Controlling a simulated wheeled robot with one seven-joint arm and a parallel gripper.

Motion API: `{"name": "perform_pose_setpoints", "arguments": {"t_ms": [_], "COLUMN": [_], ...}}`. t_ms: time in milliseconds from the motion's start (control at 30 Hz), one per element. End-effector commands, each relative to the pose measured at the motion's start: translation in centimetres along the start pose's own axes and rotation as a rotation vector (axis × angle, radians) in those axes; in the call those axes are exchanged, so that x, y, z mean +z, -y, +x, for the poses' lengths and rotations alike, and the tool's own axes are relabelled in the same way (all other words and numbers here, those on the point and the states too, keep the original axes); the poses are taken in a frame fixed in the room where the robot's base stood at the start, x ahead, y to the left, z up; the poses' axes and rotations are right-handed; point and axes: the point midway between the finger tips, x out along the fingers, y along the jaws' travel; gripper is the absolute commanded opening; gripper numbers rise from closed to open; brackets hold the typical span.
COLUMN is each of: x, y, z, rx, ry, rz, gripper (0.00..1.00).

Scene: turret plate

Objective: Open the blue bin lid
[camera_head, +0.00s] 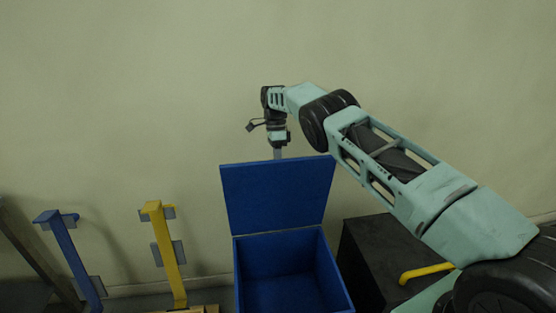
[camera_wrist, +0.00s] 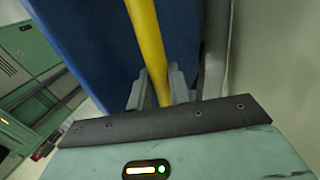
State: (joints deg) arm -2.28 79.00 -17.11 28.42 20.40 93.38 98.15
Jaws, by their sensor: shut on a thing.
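The blue bin (camera_head: 290,270) stands on the floor against the wall, and its inside looks empty. Its blue lid (camera_head: 278,195) is raised and stands upright, hinged along the bin's back edge. My gripper (camera_head: 278,153) is at the lid's top edge. In the wrist view my gripper (camera_wrist: 158,92) is shut on a yellow handle bar (camera_wrist: 148,40) beside the blue lid (camera_wrist: 85,45). The handle is hidden behind the lid in the head view.
A dark box (camera_head: 375,260) with a yellow handle (camera_head: 427,272) stands right of the bin. A yellow post (camera_head: 165,255) and a blue post (camera_head: 70,255) with grey plates stand at the left. The pale wall (camera_head: 150,80) is close behind the lid.

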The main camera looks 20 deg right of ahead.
Motion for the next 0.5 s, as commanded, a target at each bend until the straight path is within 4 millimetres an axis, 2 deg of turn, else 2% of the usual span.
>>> {"name": "perform_pose_setpoints", "arguments": {"t_ms": [33,333,367,400,500], "x": [0.01,-0.04,-0.05,-0.05,-0.05], "y": [0.03,0.02,0.02,0.02,0.01], "z": [0.49,0.45,0.45,0.43,0.3], "rx": [0.005,0.005,0.005,0.005,0.004], "ry": [-0.002,-0.003,-0.003,-0.003,-0.002], "rz": [-0.001,0.0,0.0,0.0,0.0], "gripper": [0.0,0.0,0.28,0.39,0.41]}}
